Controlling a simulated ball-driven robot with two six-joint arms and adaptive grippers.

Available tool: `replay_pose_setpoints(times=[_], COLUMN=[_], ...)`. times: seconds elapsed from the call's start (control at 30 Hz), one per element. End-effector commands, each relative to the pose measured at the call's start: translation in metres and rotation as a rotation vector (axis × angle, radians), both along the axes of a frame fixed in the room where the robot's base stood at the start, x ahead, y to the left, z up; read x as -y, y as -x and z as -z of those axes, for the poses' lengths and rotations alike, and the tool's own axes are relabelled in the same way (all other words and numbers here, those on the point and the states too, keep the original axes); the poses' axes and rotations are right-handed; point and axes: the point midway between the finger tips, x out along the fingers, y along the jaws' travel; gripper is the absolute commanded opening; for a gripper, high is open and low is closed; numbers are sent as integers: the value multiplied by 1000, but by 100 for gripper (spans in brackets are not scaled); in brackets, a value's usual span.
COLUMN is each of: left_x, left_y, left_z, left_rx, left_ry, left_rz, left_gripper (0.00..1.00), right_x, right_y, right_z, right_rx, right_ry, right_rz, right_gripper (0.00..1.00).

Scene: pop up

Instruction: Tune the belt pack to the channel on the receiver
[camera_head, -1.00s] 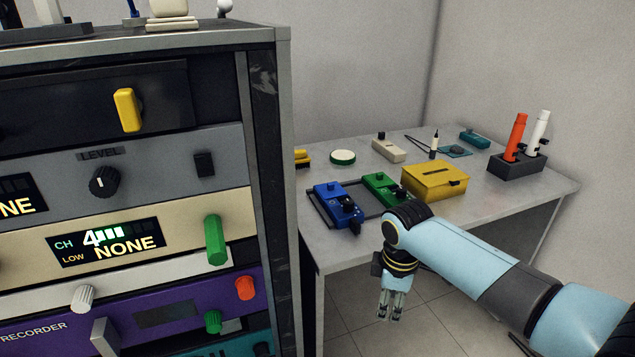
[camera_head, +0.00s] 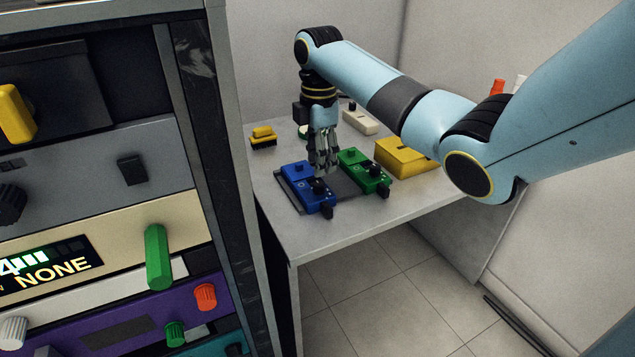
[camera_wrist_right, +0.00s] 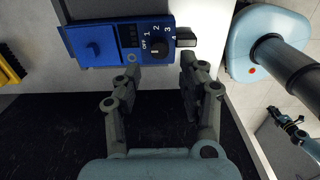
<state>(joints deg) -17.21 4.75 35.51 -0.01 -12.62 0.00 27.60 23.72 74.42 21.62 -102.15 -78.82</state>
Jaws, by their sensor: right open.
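The receiver is the cream rack unit (camera_head: 120,250) at the left in the head view. Its cut-off display (camera_head: 45,265) shows a 4, bars and NONE. The blue belt pack (camera_head: 296,178) lies in a dark frame on the desk. In the right wrist view the blue belt pack (camera_wrist_right: 95,42) has a black dial (camera_wrist_right: 158,48) marked OFF and 1 to 4. My right gripper (camera_head: 322,170) is open over the blue pack's dial end; its fingers (camera_wrist_right: 160,64) point at either side of the dial. My left gripper (camera_wrist_right: 292,125) appears small at lower right; its jaws are unclear.
A green belt pack (camera_head: 358,170) lies right of the blue one, with a yellow box (camera_head: 400,158) beyond. A yellow block (camera_head: 262,137) sits at the desk's back left. The rack's edge (camera_head: 225,150) stands left of the desk. The desk's front strip is clear.

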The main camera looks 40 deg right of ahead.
Motion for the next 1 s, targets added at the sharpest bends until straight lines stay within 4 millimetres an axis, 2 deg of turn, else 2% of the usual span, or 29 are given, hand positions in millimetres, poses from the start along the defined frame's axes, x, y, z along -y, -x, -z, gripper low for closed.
replay_pose_setpoints(times=[0.03, 0.2, 0.53, 0.57, 0.8, 0.93, 1.0], left_x=[0, 1, 3, 3, 4, 4, 3], left_y=[2, 7, 16, 16, 14, 14, 14], left_z=[16, 41, 81, 81, 75, 75, 75], left_rx=[-4, -11, -26, -26, -24, -23, -23], left_ry=[0, 2, 3, 3, 4, 4, 4], left_rz=[0, -1, -2, -2, -1, -1, -1], left_gripper=[0, 0, 0, 0, 0, 0, 0], right_x=[0, 0, 0, 0, 0, 0, 0], right_y=[0, 0, 1, 1, 0, 0, 0], right_z=[15, 38, 68, 68, 61, 61, 61], right_rx=[-1, -2, -2, -2, 1, 1, 1], right_ry=[1, 0, 2, 2, 1, 1, 1], right_rz=[0, 0, 1, 1, 1, 28, 152], right_gripper=[41, 41, 41, 40, 10, 10, 10])
